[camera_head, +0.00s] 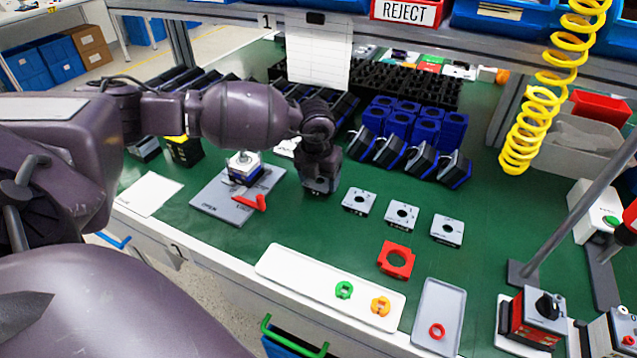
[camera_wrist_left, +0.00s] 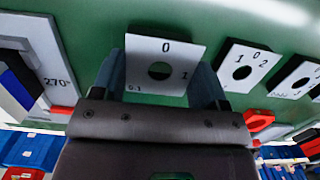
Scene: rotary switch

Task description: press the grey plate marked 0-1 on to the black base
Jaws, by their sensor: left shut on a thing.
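The grey plate marked 0-1 (camera_wrist_left: 145,72) is between the two fingers of my left gripper (camera_wrist_left: 160,85) in the left wrist view, its round hole and figures showing. In the head view my left gripper (camera_head: 318,188) points down, low over the green table; its fingers hide the plate, and I cannot tell whether it touches the table. The black base (camera_head: 243,174) appears to sit in the grey fixture (camera_head: 212,205) left of the gripper, with blue and white parts around it. My right gripper is not in view.
A red lever (camera_head: 252,203) lies on the fixture. Three loose grey plates (camera_head: 402,215) lie right of the gripper. A red square frame (camera_head: 396,260), a white tray (camera_head: 300,277) and a grey tray (camera_head: 440,305) are in front. Blue and black housings (camera_head: 412,125) stand behind.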

